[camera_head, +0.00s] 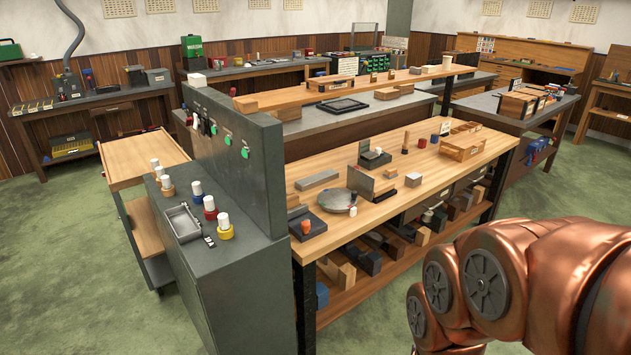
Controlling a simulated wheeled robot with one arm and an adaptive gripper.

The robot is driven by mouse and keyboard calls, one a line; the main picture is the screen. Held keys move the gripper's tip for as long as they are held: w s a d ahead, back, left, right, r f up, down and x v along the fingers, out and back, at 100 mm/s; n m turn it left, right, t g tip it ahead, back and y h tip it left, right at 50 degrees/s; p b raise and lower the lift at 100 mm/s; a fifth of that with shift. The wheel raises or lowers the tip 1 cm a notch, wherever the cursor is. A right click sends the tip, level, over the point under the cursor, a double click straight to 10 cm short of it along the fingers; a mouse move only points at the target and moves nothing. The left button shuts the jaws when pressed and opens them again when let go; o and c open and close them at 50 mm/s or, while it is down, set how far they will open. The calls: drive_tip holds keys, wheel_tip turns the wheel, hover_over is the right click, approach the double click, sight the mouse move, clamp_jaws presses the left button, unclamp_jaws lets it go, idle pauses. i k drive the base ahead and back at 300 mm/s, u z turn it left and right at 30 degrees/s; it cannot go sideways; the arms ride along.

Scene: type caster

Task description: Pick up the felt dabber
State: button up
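I cannot tell for sure which thing is the felt dabber. Several small pots with white cylindrical tops stand upright on the grey counter at the left, among them a blue one (197,193), a red one (210,209) and a yellow one (226,229). A small orange-red topped piece (305,227) sits on a dark block at the near left corner of the wooden bench (440,180). My gripper is out of view; only my copper arm shows at the lower right.
A shallow metal tray (183,223) lies on the grey counter (200,259), beside a tall grey panel (240,150). A round grey plate (337,200) and wooden trays (460,148) are on the bench. Green floor (55,265) is clear at the left.

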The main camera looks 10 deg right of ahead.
sight(390, 172)
drive_tip(key=z, duration=1.35)
drive_tip(key=i, duration=5.05)
drive_tip(key=u, duration=3.3)
